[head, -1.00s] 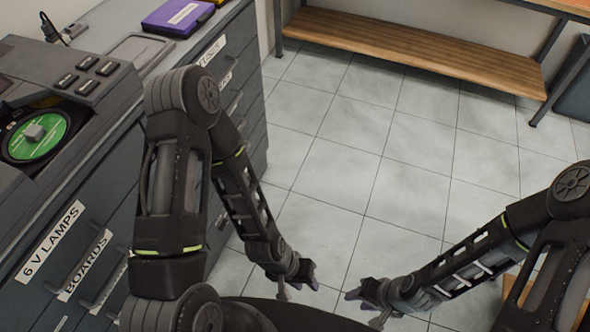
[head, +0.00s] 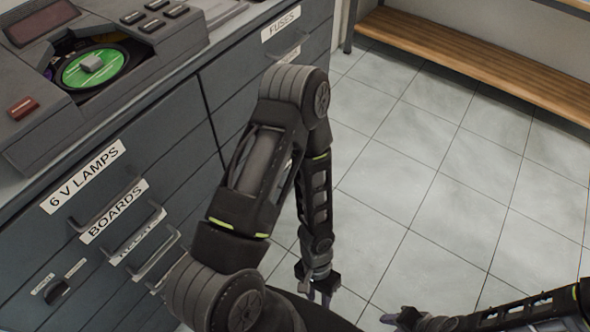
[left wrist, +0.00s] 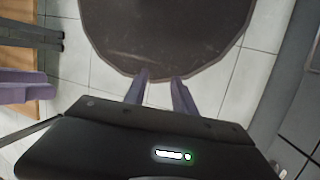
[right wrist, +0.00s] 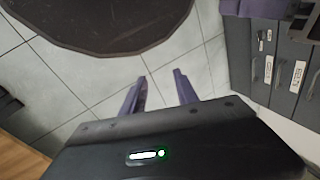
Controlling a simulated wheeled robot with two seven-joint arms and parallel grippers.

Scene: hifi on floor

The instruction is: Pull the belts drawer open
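The grey drawer cabinet (head: 180,130) fills the left of the head view, its drawers shut. Its left column has labels "6 V LAMPS" (head: 83,176) and "BOARDS" (head: 113,211). Below them are a partly covered label (head: 138,238) and another drawer handle (head: 158,256); I cannot read which one says belts. My left gripper (head: 318,292) hangs over the floor, right of the cabinet and apart from it. It is open and empty in the left wrist view (left wrist: 159,78). My right gripper (head: 388,317) is low over the floor, open and empty in the right wrist view (right wrist: 159,77).
A player with a green disc (head: 95,68) stands on the cabinet top. A "FUSES" drawer label (head: 281,24) is on the right column. A wooden bench shelf (head: 470,70) stands at the back. The tiled floor (head: 430,150) between is clear.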

